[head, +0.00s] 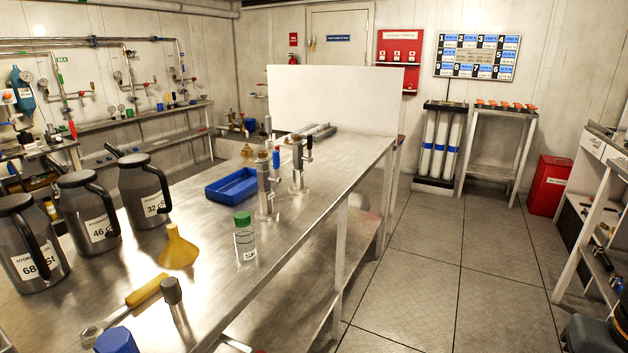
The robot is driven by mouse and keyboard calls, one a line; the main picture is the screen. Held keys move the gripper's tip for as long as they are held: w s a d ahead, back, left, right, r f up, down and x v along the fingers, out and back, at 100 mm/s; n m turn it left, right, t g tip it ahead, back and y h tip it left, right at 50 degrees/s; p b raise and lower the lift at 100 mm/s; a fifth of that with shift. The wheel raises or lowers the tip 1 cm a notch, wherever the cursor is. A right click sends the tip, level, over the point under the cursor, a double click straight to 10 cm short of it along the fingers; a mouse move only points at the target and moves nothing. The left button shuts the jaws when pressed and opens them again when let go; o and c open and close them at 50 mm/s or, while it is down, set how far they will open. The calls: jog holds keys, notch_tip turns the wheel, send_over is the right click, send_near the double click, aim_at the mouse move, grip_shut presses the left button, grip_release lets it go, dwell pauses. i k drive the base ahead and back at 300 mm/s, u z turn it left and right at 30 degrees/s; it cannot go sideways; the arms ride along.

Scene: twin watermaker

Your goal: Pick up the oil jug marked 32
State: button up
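The oil jug marked 32 (133,189) stands upright on the steel workbench (322,167), at the left in the head view. It is a dark metal jug with a black lid, a black handle curving down its right side and a white label reading 32. A spout points up and left from its lid. A similar jug marked 46 (76,222) stands just left of it, and one marked 68 (22,232) stands farther left and nearer. My gripper is not in view.
A yellow funnel (178,249) stands right of and nearer than the jugs. A green-capped bottle (244,241), a blue tray (232,186) and metal fittings (265,190) are farther right. A yellow-handled tool (146,291) lies in front. Open floor (450,270) lies right of the bench.

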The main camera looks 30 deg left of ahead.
aim_at(144, 190)
jog(key=i, duration=1.85)
jog(key=u, duration=3.55)
